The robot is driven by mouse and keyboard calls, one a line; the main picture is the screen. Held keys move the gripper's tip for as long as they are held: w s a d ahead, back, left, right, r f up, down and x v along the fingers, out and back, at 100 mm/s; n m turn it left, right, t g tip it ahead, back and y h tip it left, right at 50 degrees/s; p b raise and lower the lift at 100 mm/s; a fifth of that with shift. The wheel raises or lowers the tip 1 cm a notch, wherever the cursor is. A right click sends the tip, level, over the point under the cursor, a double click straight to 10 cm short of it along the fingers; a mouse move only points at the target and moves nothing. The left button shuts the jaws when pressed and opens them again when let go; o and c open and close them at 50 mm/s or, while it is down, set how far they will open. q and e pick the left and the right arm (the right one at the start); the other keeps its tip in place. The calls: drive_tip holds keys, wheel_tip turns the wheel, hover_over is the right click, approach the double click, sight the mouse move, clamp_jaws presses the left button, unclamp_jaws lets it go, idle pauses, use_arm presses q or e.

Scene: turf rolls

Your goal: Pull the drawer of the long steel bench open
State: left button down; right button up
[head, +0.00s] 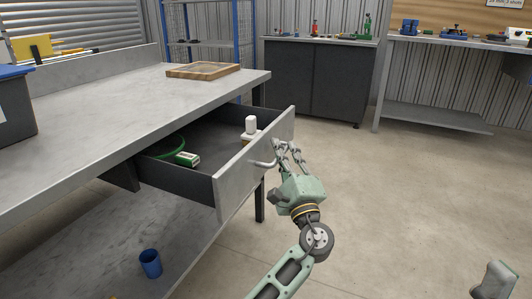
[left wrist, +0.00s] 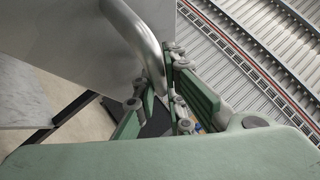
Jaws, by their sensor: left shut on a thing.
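The long steel bench (head: 110,108) runs along the left in the head view. Its drawer (head: 252,160) stands well out from under the top, with its inside showing. The drawer's bar handle (head: 264,163) is on the grey front panel; it shows as a curved steel bar (left wrist: 139,40) in the left wrist view. My left gripper (head: 281,158) is at the handle, in front of the panel, and is shut on it. In the left wrist view its green fingers (left wrist: 155,105) close around the bar's lower end.
The drawer holds a green-and-white item (head: 187,159), a green loop and a white-capped bottle (head: 250,125). A wooden tray (head: 203,70) lies on the bench top. A blue cup (head: 150,263) stands on the lower shelf. The floor (head: 400,200) to the right is clear.

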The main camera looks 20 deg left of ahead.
use_arm(q)
drive_tip(key=shift+s+d+f, duration=0.1)
drive_tip(key=shift+d+f, duration=0.1)
drive_tip(key=shift+d, duration=0.45)
drive_tip(key=c, duration=2.1)
unclamp_jaws()
drive_tip(key=shift+r, duration=0.1)
drive_tip(key=v, duration=1.2)
